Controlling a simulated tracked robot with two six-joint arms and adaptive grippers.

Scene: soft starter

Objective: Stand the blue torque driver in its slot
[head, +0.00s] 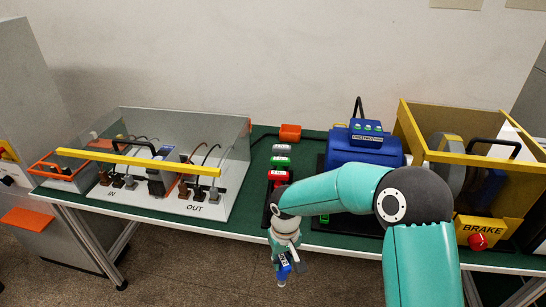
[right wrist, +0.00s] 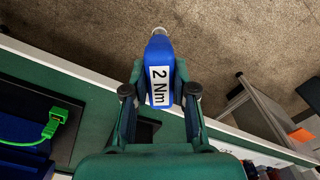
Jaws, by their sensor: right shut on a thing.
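The blue torque driver (right wrist: 158,62) with a white "2 Nm" label is between the fingers of my right gripper (right wrist: 160,93), which is shut on it. In the right wrist view its grey tip points toward the top, over the floor beyond the table edge. In the head view the driver (head: 283,267) hangs below my right gripper (head: 285,258), in front of the green table's front edge. A dark stand (head: 268,207) with red, green and grey pieces is on the table behind the gripper. My arm hides part of it, and I cannot make out an empty slot. My left gripper is not in view.
A clear-covered box (head: 225,190) with a yellow bar stands left on the green table (head: 250,222). A blue motor (head: 360,150) stands right of the stand. A yellow-framed box (head: 432,158) with a brake panel (head: 478,232) is at the far right. Floor is open in front.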

